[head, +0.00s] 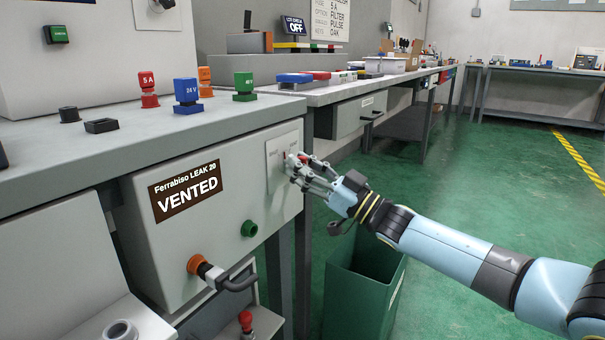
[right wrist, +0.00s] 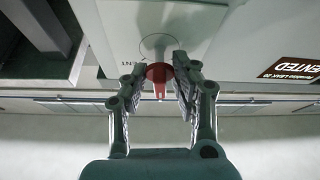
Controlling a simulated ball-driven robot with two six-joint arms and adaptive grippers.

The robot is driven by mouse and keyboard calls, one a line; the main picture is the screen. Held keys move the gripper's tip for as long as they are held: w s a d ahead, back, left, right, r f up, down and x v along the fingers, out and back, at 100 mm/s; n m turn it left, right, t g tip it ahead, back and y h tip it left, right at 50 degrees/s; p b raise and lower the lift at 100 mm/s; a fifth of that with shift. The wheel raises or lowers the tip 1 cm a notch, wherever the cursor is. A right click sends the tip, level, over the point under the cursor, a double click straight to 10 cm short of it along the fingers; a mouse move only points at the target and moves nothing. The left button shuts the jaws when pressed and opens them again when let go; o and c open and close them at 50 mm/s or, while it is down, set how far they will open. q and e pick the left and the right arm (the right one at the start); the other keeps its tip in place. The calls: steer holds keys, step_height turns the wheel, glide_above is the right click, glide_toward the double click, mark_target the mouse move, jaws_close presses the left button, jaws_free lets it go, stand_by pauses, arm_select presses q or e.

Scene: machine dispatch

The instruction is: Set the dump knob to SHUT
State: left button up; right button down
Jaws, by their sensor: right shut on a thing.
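The dump knob (right wrist: 160,76) is red and sits on a pale plate (head: 274,165) at the right end of the grey cabinet front. My right gripper (head: 293,167) is at that plate, and in the right wrist view its two fingers (right wrist: 166,80) are closed on the knob from both sides. The knob's pointer end shows between the fingers. Part of a label, seen upside down, shows beside the knob, its other letters hidden. A dark display (head: 186,193) on the cabinet reads "VENTED". My left gripper is not in view.
Coloured connectors (head: 187,95) stand on the bench above. A green bin (head: 362,290) stands below my right arm. Green floor lies open to the right.

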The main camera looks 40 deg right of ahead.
steer(key=shift+f+n+y, duration=0.2)
steer(key=shift+n+y, duration=0.2)
steer(key=shift+n, duration=0.3)
steer(key=n+g+y+b, duration=0.1)
steer(key=n, duration=0.3)
steer(key=shift+g, duration=0.4)
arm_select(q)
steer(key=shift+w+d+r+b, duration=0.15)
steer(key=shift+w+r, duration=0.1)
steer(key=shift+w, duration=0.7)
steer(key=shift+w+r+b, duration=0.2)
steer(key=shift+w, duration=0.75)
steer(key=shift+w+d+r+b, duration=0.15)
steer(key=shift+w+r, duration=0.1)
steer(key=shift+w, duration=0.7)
arm_select(e)
steer(key=shift+r+n+g+y, duration=0.1)
steer(key=shift+n+g+y, duration=0.45)
steer(key=shift+n, duration=0.8)
steer(key=shift+n+g+y, duration=0.45)
steer(key=shift+n+g, duration=0.1)
steer(key=shift+n, duration=0.8)
steer(key=c, duration=1.4)
jaws_free()
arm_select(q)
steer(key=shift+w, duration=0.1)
arm_select(e)
steer(key=shift+o, duration=0.2)
steer(key=v, duration=1.2)
